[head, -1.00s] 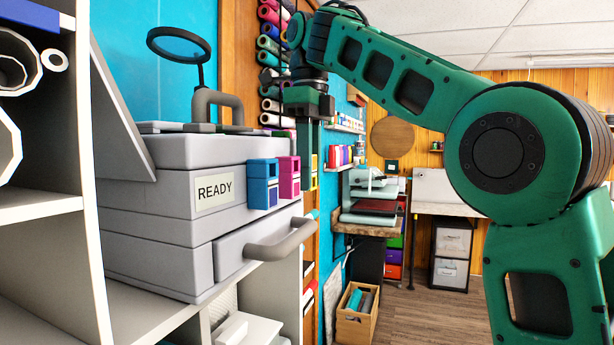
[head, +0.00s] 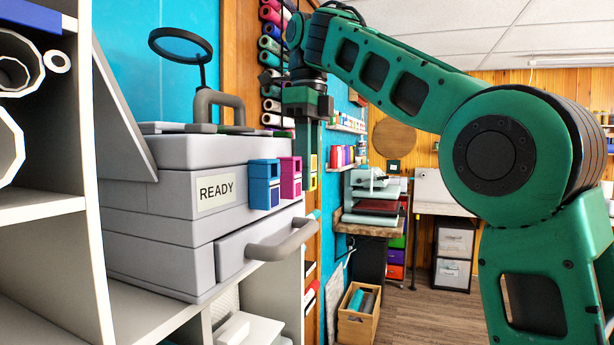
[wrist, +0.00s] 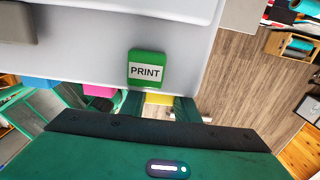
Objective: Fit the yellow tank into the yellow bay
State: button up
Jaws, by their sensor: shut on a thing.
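The yellow tank (head: 314,164) is held upright between the fingers of my gripper (head: 310,180), which is shut on it, just right of the grey printer (head: 150,205). In the wrist view the yellow tank (wrist: 159,99) shows as a small patch between the green fingers, past the printer's edge. A blue tank (head: 264,184) and a magenta tank (head: 290,178) sit side by side on the printer's front. The yellow bay cannot be made out in either view. I cannot tell whether the yellow tank touches the printer.
A green PRINT button (wrist: 147,69) is on the printer top. A grey drawer handle (head: 285,242) sticks out below the tanks. A white shelf (head: 45,200) stands at left. Vinyl rolls (head: 270,55) hang on the wall behind. A wooden crate (head: 357,325) stands on the floor.

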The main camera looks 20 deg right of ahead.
jog(key=shift+a, duration=0.15)
jog(key=o, duration=1.7)
jog(key=shift+s+d, duration=0.7)
jog(key=shift+d, duration=0.25)
jog(key=shift+s+d, duration=0.65)
jog(key=shift+d, duration=0.35)
jog(key=shift+s+d, duration=0.7)
jog(key=shift+d, duration=0.25)
